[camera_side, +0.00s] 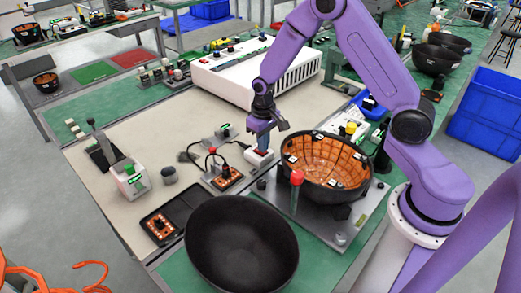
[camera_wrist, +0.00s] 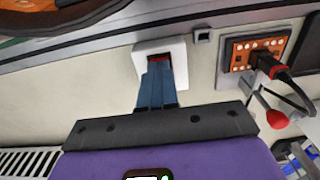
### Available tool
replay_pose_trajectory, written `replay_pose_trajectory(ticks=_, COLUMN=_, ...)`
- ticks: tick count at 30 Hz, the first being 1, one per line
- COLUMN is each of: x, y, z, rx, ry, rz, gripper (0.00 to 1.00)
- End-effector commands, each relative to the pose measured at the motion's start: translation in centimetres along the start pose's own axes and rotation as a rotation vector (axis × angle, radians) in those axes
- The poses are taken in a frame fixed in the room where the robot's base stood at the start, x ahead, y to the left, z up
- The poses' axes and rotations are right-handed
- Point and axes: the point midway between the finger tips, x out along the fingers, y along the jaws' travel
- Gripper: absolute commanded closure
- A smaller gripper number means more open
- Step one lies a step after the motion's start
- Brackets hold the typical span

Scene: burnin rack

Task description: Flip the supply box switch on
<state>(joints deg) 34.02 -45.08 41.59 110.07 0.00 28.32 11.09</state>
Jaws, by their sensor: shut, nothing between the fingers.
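A small white box (camera_side: 259,158) with a red switch on top sits on the beige bench mat, left of the bowl fixture. My gripper (camera_side: 263,148) points down directly over this box, with its blue fingers shut and empty. In the wrist view the fingertips (camera_wrist: 159,62) are at the red switch (camera_wrist: 159,57) inside the white box (camera_wrist: 177,50) and cover most of it. I cannot tell whether they touch or press it, or which way the switch is set.
An orange circuit board (camera_side: 225,178) with a plugged cable lies left of the box. An orange-lined bowl (camera_side: 325,165) on a metal plate stands close on the right. A black bowl (camera_side: 241,246) is in front. A large white instrument (camera_side: 245,70) stands behind.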

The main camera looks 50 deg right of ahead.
Motion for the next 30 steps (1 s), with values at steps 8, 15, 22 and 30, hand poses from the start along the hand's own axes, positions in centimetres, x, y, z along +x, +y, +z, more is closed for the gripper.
replay_pose_trajectory(ticks=8, x=0.4, y=0.0, z=0.0, rx=0.0, ry=-0.001, rz=0.0, gripper=1.0)
replay_pose_trajectory(ticks=15, x=0.7, y=0.0, z=0.0, rx=0.0, ry=-0.001, rz=0.0, gripper=1.0)
replay_pose_trajectory(ticks=22, x=0.4, y=0.0, z=0.0, rx=-0.001, ry=0.001, rz=0.0, gripper=1.0)
replay_pose_trajectory(ticks=30, x=-1.5, y=0.0, z=0.0, rx=0.0, ry=0.001, rz=0.0, gripper=1.0)
